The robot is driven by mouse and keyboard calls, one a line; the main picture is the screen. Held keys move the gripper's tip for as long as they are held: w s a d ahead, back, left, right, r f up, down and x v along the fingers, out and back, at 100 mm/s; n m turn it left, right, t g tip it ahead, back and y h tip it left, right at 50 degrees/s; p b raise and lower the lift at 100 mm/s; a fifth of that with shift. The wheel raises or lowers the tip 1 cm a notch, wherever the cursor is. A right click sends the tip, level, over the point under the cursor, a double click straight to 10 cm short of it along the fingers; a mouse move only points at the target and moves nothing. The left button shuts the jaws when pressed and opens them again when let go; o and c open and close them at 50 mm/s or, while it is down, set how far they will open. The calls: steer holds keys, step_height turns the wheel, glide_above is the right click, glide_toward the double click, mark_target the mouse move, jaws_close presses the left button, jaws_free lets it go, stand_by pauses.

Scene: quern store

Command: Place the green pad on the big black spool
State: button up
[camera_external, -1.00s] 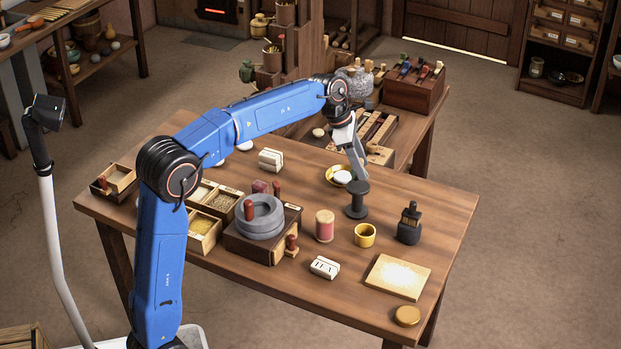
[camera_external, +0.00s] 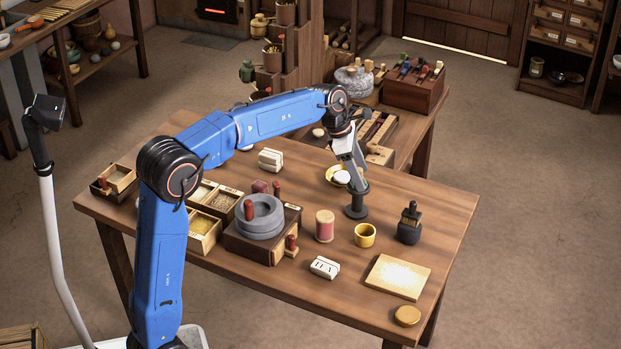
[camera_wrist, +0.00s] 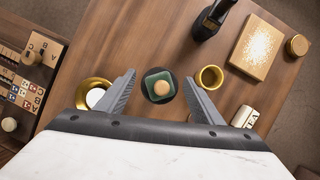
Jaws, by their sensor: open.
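The big black spool (camera_external: 356,212) stands upright on the wooden table, and its dark round rim shows in the wrist view (camera_wrist: 147,80). In the external view my gripper hides the spool's top and the pad. My gripper (camera_external: 357,183) is low over the spool. In the wrist view its fingers (camera_wrist: 161,88) are open, one on each side of the spool and pad, with gaps visible.
A gold dish with a white piece (camera_external: 340,176) stands close behind the spool. A tan board (camera_external: 398,277) lies at the front right. Bare table lies between them.

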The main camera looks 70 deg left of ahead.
steer(key=v, duration=1.2)
steer(key=s+d+f+m, duration=0.2)
steer(key=s+d+m, duration=0.6)
steer(key=s+d, duration=0.3)
steer(key=s+d+f+m, duration=0.4)
steer(key=s+f+m, duration=0.3)
steer(key=s, duration=0.3)
steer(key=s+d+f+m+y, duration=0.1)
steer(key=s+d+f+m, duration=0.4)
steer(key=s+f+m, duration=0.2)
steer(key=s+d+f+m+y, duration=0.1)
steer(key=s+d+f+m, duration=0.4)
steer(key=s+f+m, duration=0.3)
steer(key=s, duration=0.4)
steer(key=shift+s+m+t, duration=0.3)
